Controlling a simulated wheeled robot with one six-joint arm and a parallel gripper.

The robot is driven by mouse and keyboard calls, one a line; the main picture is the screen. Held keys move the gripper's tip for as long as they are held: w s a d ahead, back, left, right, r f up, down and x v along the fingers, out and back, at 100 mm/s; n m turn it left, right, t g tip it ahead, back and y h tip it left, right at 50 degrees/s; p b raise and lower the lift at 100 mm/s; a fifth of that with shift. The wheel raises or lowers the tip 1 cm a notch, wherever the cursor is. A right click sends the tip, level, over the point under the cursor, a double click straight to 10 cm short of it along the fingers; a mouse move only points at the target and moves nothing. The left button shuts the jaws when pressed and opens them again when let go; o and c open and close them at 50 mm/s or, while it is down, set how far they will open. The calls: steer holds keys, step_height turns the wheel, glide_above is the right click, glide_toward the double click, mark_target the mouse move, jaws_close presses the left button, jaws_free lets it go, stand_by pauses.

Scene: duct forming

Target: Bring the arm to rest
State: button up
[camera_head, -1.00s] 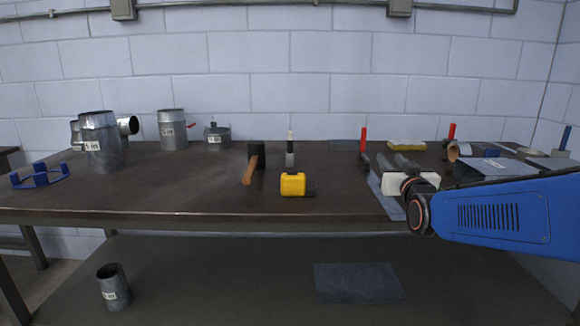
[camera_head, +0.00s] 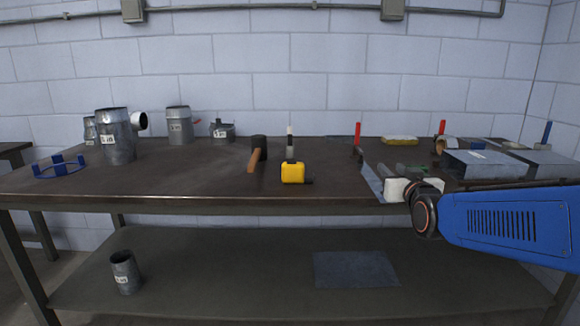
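My blue arm (camera_head: 510,222) reaches in from the right edge, low and in front of the table's right part. My gripper (camera_head: 385,172) points away from me over the table top, beyond the pale wrist block (camera_head: 400,189). Its fingers are small and partly hidden by the wrist, so I cannot tell whether they are open or shut. A grey metal strip or sheet (camera_head: 371,180) lies just left of the gripper; I cannot tell whether they touch.
The dark table (camera_head: 200,178) carries a mallet (camera_head: 256,155), a yellow tape measure (camera_head: 293,172), duct pieces (camera_head: 117,140) and a blue ring stand (camera_head: 60,168) at left. Grey boxes (camera_head: 483,163) stand behind my arm. The lower shelf holds a duct piece (camera_head: 124,272) and a flat sheet (camera_head: 355,269).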

steer(key=s+f+g, duration=0.4)
steer(key=s+f, duration=0.2)
steer(key=s, duration=0.5)
steer(key=s+f+g, duration=0.4)
steer(key=s+f, duration=0.3)
steer(key=s, duration=0.5)
steer(key=s+d+f+g, duration=0.1)
steer(key=s+f+g, duration=0.4)
steer(key=s, duration=0.6)
steer(key=shift+s+f, duration=0.3)
steer(key=shift+f, duration=0.6)
